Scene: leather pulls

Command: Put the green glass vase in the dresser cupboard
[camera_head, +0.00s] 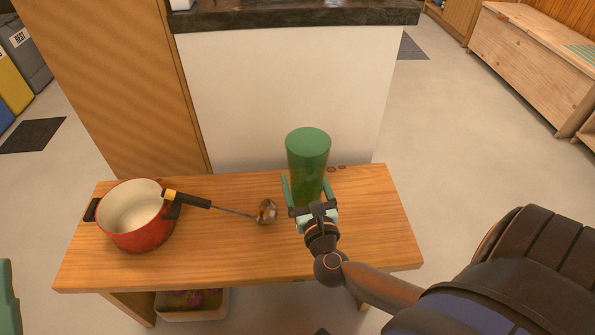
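The green glass vase (308,152) stands upright on the wooden bench (375,225), near its back edge. My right gripper (308,190) reaches in from the front right, with one finger on each side of the vase's lower part. The fingers look spread, with small gaps to the glass, so it seems open around the vase. A teal-green shape (8,300) at the left edge may be part of my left gripper; its opening is not visible. No dresser cupboard can be clearly made out.
A red pot (137,222) stands on the bench's left, with a black-handled ladle (235,212) lying between it and the vase. A white, dark-topped counter (290,90) and a wooden panel (130,80) stand behind. A light-wood chest (525,65) is at back right.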

